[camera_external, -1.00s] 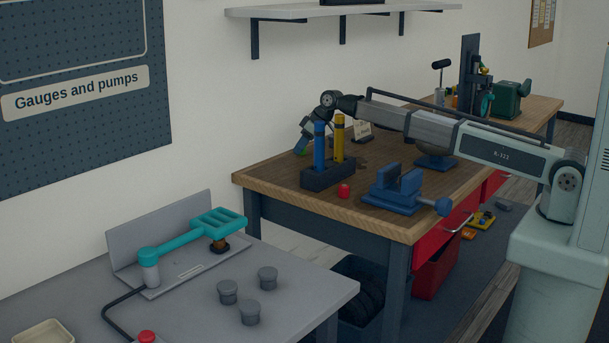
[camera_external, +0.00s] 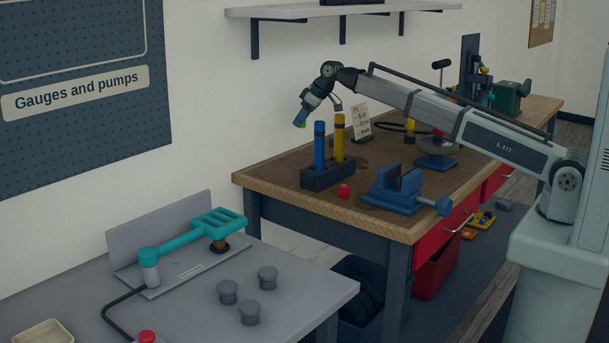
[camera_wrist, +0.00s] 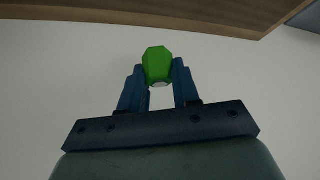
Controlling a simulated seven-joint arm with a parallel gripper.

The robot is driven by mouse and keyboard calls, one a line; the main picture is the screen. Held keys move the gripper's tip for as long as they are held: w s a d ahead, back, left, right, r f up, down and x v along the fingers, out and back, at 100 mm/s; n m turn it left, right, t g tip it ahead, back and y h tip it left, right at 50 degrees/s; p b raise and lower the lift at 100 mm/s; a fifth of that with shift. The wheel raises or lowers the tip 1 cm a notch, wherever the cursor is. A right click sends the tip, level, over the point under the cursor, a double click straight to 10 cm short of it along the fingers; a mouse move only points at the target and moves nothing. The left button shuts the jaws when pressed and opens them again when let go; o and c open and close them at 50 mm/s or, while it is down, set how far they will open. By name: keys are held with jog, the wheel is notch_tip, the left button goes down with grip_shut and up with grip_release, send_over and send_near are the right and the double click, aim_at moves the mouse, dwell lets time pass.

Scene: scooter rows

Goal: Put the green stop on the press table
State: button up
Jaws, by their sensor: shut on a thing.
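The green stop (camera_wrist: 157,65) is a small faceted bright green piece held between the two blue fingers of my gripper (camera_wrist: 160,84) in the wrist view. In the external view my gripper (camera_external: 302,118) hangs in the air above the back left part of the wooden bench (camera_external: 290,198), with only a bit of green (camera_external: 299,123) showing at its tip. The stop touches no surface. A tall dark upright machine (camera_external: 470,68) stands on the far part of the bench; I cannot tell whether it is the press, and its table is not clear.
A dark block (camera_external: 328,177) with a blue and a yellow cylinder stands just below my gripper. A red piece (camera_external: 343,191), a blue vise (camera_external: 393,190), a card (camera_external: 361,122) and a round stand (camera_external: 437,155) are on the bench. A grey table (camera_external: 310,290) stands front left.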

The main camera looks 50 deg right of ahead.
jog(key=shift+r, duration=0.6)
notch_tip(320, 180, up, 4)
jog(key=shift+w+f, duration=0.1)
jog(key=shift+s+a, duration=0.3)
jog(key=shift+a, duration=0.3)
jog(key=s+a+n+y, duration=0.1)
jog(key=s+a, duration=0.3)
jog(key=a, duration=0.4)
jog(key=s+a+n+g, duration=0.1)
jog(key=s+a, duration=0.2)
jog(key=a, duration=0.4)
jog(key=s+a+n+y, duration=0.1)
jog(key=s+a, duration=0.3)
jog(key=a, duration=0.4)
jog(key=s+a+n+g+y, duration=0.15)
jog(key=s+a+n, duration=0.25)
jog(key=s+a, duration=2.05)
jog(key=shift+s+d+f, duration=0.1)
jog(key=shift+s+f, duration=0.05)
jog(key=shift+f, duration=5.5)
jog(key=shift+s+f, duration=0.15)
jog(key=shift+f, duration=5.5)
jog(key=shift+f, duration=0.15)
